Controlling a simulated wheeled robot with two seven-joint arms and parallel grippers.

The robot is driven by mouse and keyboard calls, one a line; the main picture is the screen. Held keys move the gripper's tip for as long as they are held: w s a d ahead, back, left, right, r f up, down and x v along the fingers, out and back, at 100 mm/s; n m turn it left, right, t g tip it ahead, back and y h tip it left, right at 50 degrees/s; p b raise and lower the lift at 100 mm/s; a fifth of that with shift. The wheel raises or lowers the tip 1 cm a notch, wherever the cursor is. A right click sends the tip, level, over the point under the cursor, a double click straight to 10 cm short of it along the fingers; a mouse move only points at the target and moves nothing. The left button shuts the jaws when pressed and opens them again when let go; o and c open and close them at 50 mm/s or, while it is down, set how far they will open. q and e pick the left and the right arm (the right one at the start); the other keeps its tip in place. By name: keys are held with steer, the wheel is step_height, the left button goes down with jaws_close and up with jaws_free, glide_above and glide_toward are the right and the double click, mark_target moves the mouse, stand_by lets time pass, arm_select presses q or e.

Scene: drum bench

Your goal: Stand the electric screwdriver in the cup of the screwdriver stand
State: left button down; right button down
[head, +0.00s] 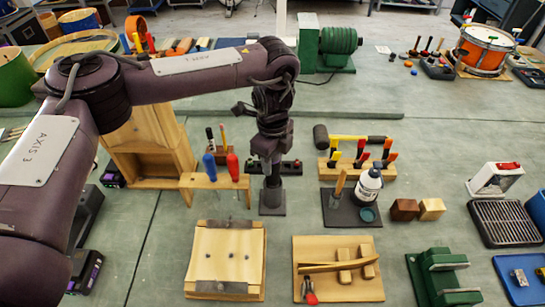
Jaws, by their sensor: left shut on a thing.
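My left arm reaches in from the left, and its gripper (270,160) points straight down near the middle of the bench. It is shut on a dark, upright thing, which looks like the electric screwdriver (273,180); the gripper hides much of it. Directly below is a small dark grey block on a flat foot, which looks like the screwdriver stand (272,207). The lower end of the screwdriver lines up with the stand's top; I cannot tell whether it is inside the cup or just above it. My right gripper is not in view.
A wooden rack (214,183) with blue and red handles stands close left of the stand. A dark bar with coloured buttons (290,168) lies behind. A dark tray (337,213) with a white bottle (368,186) is to the right. Wooden boards (226,255) lie in front.

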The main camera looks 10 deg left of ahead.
arm_select(q)
steer(key=shift+f, duration=0.15)
steer(key=c, duration=0.9)
jaws_free()
step_height(320, 180, up, 8)
steer(key=shift+f+b, duration=0.1)
steer(key=shift+b, duration=0.2)
